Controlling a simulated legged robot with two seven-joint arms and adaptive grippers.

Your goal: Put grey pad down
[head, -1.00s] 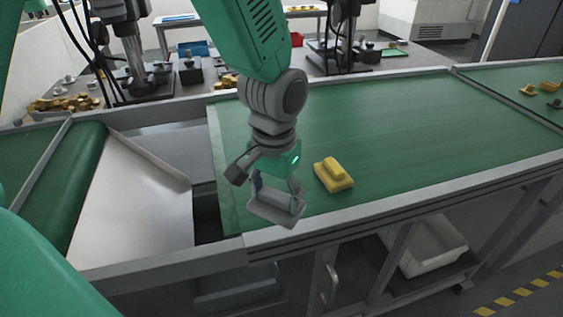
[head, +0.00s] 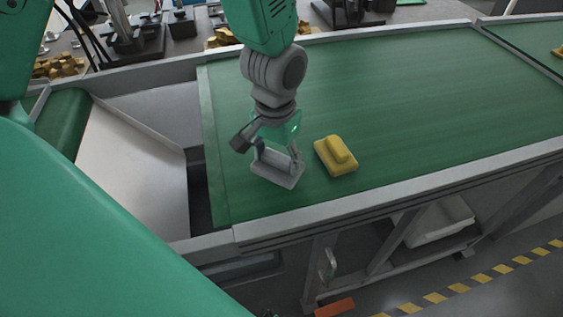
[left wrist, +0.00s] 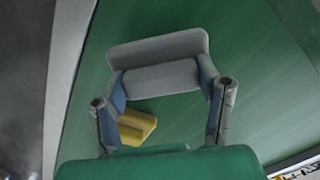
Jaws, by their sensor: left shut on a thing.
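My left gripper (head: 277,157) is shut on the grey pad (head: 278,171), over the near left part of the green belt. The pad is a flat grey block with a raised part between the fingers. In the left wrist view the pad (left wrist: 160,76) spans both fingers of the left gripper (left wrist: 163,92). I cannot tell whether its underside touches the belt. My right gripper is not in view.
A yellow block (head: 336,156) lies on the green belt (head: 420,100), just right of the pad; it also shows in the left wrist view (left wrist: 137,127). A metal chute (head: 125,165) lies left of the belt. The belt is clear further right.

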